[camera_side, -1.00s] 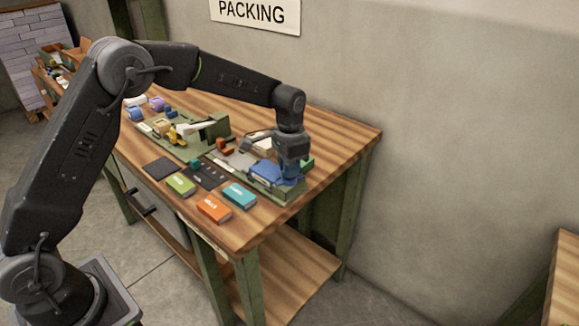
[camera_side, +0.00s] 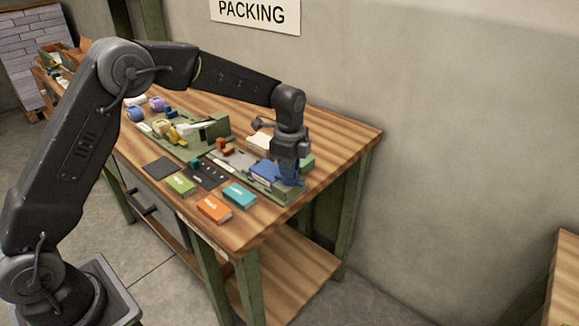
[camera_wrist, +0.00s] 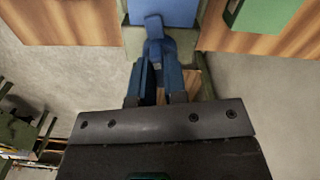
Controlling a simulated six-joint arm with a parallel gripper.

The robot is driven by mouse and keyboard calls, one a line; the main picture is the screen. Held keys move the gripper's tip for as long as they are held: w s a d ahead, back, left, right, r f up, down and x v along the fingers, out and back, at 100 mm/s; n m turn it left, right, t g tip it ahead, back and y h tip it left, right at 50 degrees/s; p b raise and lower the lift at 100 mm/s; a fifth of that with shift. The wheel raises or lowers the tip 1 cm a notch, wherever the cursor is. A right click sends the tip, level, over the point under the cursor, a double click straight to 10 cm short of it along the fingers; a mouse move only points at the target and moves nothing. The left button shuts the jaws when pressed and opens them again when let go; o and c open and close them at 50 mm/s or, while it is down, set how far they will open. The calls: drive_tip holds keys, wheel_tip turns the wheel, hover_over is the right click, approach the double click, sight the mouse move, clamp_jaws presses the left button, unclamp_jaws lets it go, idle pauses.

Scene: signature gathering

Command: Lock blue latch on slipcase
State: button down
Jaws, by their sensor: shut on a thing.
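The blue slipcase (camera_side: 264,172) lies in a green fixture (camera_side: 290,195) at the right front of the bench. In the wrist view, the slipcase (camera_wrist: 165,10) shows at the top edge. My gripper (camera_side: 289,178) points down at the slipcase's right end. In the wrist view, the blue fingers of my gripper (camera_wrist: 160,72) are closed around the blue latch (camera_wrist: 154,28), just below the slipcase. The fingers partly hide the latch, and I cannot tell how far it is turned.
Orange (camera_side: 214,208), teal (camera_side: 239,195) and green (camera_side: 181,185) boxes lie along the bench's front edge. A second green fixture (camera_side: 215,127) with yellow and white parts stands farther left. The bench (camera_side: 345,140) is clear at the back right.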

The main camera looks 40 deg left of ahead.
drive_tip(key=shift+m, duration=1.3)
drive_tip(key=c, duration=1.2)
unclamp_jaws()
drive_tip(key=shift+o, duration=0.2)
drive_tip(key=shift+r, duration=0.15)
wheel_tip(320, 180, up, 14)
drive_tip(key=shift+f, duration=0.2)
